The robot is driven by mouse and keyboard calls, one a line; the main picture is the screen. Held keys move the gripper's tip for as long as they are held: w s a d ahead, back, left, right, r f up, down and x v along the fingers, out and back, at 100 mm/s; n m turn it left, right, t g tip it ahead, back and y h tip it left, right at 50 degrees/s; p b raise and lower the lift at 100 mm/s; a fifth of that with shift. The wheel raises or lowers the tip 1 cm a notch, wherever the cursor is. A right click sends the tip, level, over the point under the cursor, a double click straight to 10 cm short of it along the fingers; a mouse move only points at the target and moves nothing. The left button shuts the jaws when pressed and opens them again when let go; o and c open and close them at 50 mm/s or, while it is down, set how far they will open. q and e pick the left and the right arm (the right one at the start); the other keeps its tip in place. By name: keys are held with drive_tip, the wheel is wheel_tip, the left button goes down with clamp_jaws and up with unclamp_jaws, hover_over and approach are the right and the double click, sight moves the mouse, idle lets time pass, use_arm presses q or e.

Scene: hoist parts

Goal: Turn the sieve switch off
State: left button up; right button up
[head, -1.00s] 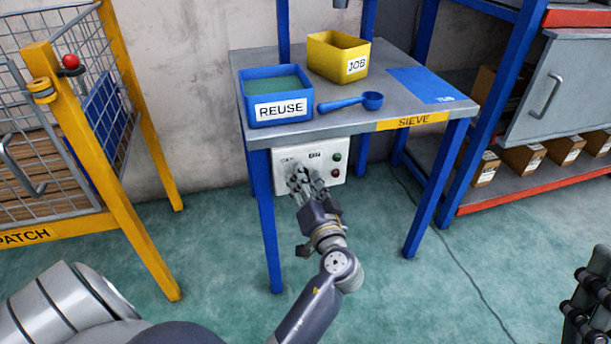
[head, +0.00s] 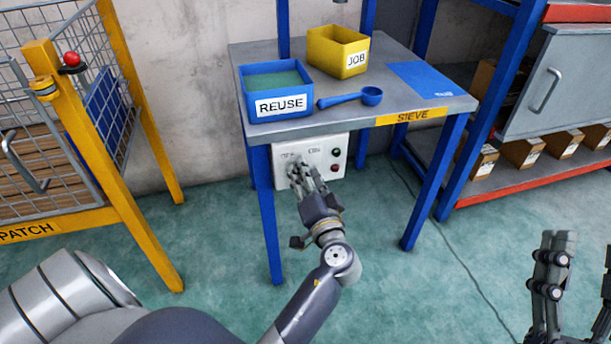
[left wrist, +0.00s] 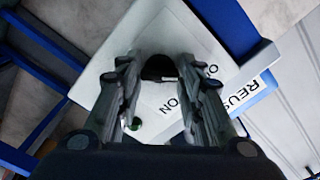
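The sieve switch is a black knob (left wrist: 158,68) on a white control box (head: 336,148) under the front of the sieve table (head: 420,75). In the left wrist view the knob sits between the fingertips of my left gripper (left wrist: 158,75), with a narrow gap seeming to show on each side. The lettering ON shows beside it; the other label is partly cut off. In the head view my left gripper (head: 298,172) is at the box's left part and hides the knob. My right gripper (head: 582,262) is at the right edge, its fingers apart, empty.
A blue REUSE bin (head: 275,90), a yellow JOB bin (head: 338,52) and a blue scoop (head: 350,98) are on the table. Green and red buttons (head: 335,160) are on the box's right side. A yellow-framed cage (head: 110,130) stands left, a shelf (head: 520,185) right.

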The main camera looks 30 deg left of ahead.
use_arm(q)
drive_tip(key=shift+o, duration=1.4)
drive_tip(key=shift+f, duration=0.1)
